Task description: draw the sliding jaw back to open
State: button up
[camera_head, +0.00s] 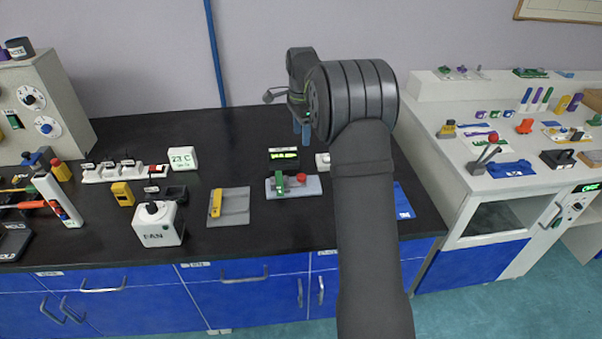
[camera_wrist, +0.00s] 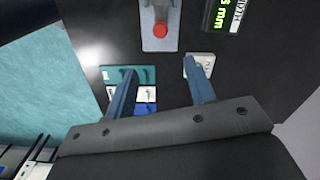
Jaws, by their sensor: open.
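A small grey fixture (camera_head: 312,187) lies on the black bench near the middle, with a green upright block (camera_head: 279,184) and a red knob (camera_head: 301,177) on it. I cannot tell for sure which part is the sliding jaw. In the wrist view the fixture (camera_wrist: 160,45) is at the top centre, cut off by the edge, with its red knob (camera_wrist: 160,29) in sight. My gripper (camera_head: 305,132) is above the bench, behind the fixture in the head view. In the wrist view its blue fingers (camera_wrist: 158,88) are apart, with nothing between them, and short of the fixture.
A black display (camera_head: 284,153) with green digits stands behind the fixture. A small white block (camera_head: 322,160) is right of it, partly behind my arm. A grey mat (camera_head: 229,206) with a yellow piece (camera_head: 216,203) lies left. A blue card (camera_head: 403,203) lies right.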

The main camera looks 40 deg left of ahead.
aim_at(301, 175)
notch_tip(301, 175, down, 16)
dwell(0.4)
